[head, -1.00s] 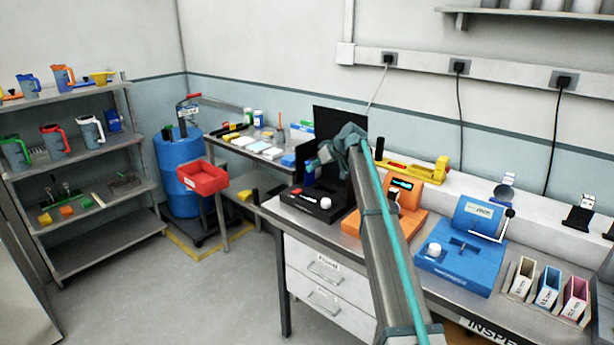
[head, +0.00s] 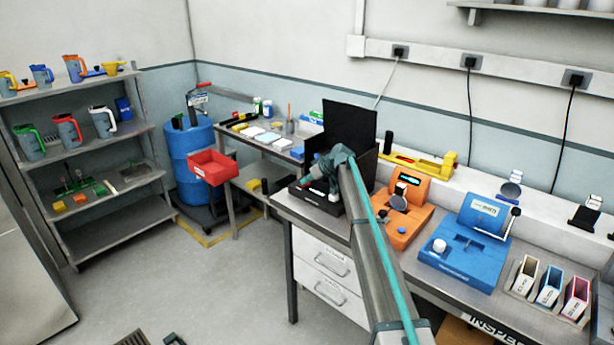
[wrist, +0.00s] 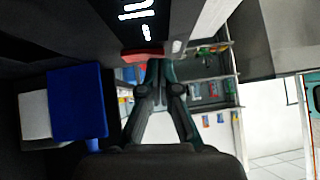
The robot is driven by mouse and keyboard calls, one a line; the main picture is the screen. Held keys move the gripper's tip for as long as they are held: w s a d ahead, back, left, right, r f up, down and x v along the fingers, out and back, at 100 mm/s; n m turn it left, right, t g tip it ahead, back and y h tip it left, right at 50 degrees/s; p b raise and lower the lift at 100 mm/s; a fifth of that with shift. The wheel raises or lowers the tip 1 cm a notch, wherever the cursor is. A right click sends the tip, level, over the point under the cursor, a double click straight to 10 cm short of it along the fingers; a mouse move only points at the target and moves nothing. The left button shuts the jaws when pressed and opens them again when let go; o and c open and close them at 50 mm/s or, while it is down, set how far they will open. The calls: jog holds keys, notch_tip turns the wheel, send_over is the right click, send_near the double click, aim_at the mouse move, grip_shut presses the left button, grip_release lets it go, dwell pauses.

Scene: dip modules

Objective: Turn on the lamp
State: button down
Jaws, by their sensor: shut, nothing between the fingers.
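The lamp appears to be the black module on the bench, with an upright black panel (head: 345,130) and a low black base (head: 303,196). A white knob (head: 333,197) shows on the base in the head view. My gripper (head: 312,178) is over the front of the base and hides part of it. In the wrist view the fingers of my gripper (wrist: 160,65) come together, shut and empty. Their tips are close beside a red switch (wrist: 142,55) on the black face with white lettering; I cannot tell whether they touch. No lit lamp is visible.
A blue block (wrist: 78,103) shows left of the fingers in the wrist view. An orange module (head: 405,225) and a blue module (head: 465,235) stand right of my arm. A red bin (head: 212,166) and a blue drum (head: 190,150) are at the left. The floor is open.

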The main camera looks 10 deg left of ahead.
dwell(0.3)
jog(key=shift+s+f+b, duration=0.2)
jog(key=shift+f+b, duration=0.35)
jog(key=shift+b, duration=0.7)
jog(key=shift+w+r+p, duration=0.1)
jog(key=shift+r+p, duration=0.3)
jog(key=shift+p, duration=0.05)
jog(key=shift+f, duration=0.1)
jog(key=shift+w, duration=0.15)
jog(key=shift+w+d+r, duration=0.25)
jog(key=shift+w+d, duration=0.2)
jog(key=shift+w, duration=0.05)
jog(key=shift+r, duration=0.1)
